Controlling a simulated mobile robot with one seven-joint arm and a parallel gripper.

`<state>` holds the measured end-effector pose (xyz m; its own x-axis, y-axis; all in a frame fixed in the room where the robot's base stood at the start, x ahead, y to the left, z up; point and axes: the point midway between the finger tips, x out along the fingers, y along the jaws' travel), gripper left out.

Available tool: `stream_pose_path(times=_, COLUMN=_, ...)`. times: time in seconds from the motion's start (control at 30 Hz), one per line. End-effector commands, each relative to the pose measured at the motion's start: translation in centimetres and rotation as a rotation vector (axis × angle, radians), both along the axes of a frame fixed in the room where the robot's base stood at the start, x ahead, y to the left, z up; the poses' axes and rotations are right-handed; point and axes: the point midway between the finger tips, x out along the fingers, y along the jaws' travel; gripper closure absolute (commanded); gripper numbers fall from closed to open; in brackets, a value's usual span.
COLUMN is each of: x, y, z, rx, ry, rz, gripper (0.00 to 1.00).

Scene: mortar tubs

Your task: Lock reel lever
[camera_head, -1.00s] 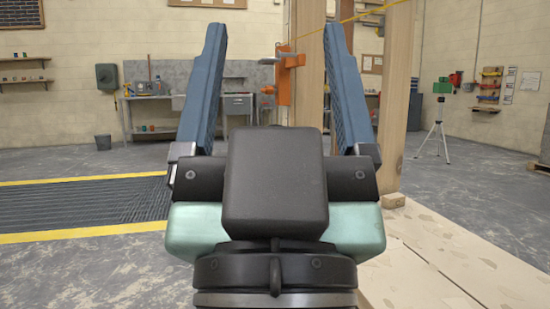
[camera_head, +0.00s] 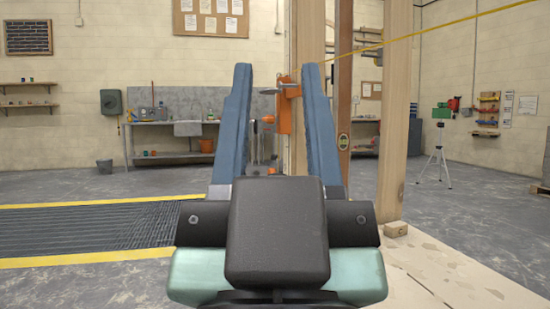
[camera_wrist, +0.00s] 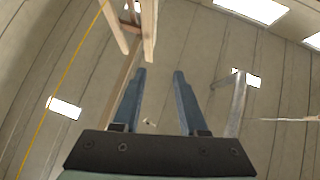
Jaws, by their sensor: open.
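An orange bracket (camera_head: 285,112) is fixed to a wooden post, with a grey bar across its upper part and a small orange knob at its left. I cannot tell which part is the reel lever. My gripper (camera_head: 277,70) is open and empty, its two blue fingers pointing up. In the head view the bracket shows between the fingers, farther off than they are, and the right finger overlaps its edge. In the wrist view the gripper (camera_wrist: 160,72) is open with nothing between its fingertips, and the bracket cannot be made out.
A yellow line (camera_head: 435,33) runs from the posts up to the right. A thick wooden post (camera_head: 393,120) stands right of my gripper. A workbench (camera_head: 165,124) is along the back wall, and a green device on a tripod (camera_head: 439,150) stands at right. The floor at left is open.

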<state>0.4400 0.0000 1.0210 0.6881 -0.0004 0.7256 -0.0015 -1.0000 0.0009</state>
Motion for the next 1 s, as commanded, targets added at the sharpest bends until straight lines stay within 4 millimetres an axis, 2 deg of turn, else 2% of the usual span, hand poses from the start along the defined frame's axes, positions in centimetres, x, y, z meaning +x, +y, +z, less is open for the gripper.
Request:
stream_pose_path(times=0.03, x=0.0, y=0.0, z=1.4, rx=0.000, ry=0.000, rz=0.000, gripper=0.69)
stream_pose_path(times=0.2, x=0.0, y=0.0, z=5.7, rx=0.000, ry=0.000, rz=0.000, gripper=0.99)
stream_pose_path(times=1.0, x=0.0, y=0.1, z=33.2, rx=0.000, ry=0.000, rz=0.001, gripper=1.00)
